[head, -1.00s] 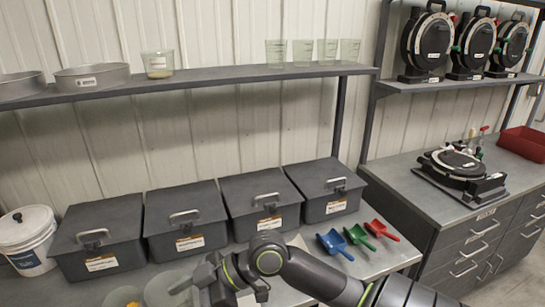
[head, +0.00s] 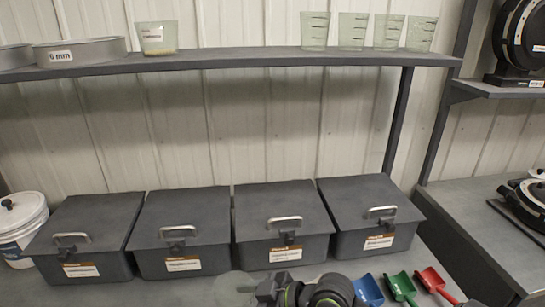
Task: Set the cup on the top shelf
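A clear cup with a white label and some tan contents (head: 156,40) stands upright on the top shelf (head: 240,60), left of centre. Several empty clear cups with dark marks, one of them here (head: 314,32), stand on the same shelf to the right. A round translucent item (head: 234,289), perhaps a cup, is on the bench at the bottom edge, partly cut off. My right gripper (head: 272,291) is low at the bottom edge, just right of that item. Its fingertips are partly cut off, so its opening and any contact are unclear. My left gripper is out of view.
Several dark lidded bins, one of them here (head: 180,225), line the back of the bench. Blue (head: 368,290), green (head: 402,288) and red (head: 436,284) scoops lie right of my arm. Metal sieves (head: 80,52) occupy the shelf's left end. The shelf's middle is clear.

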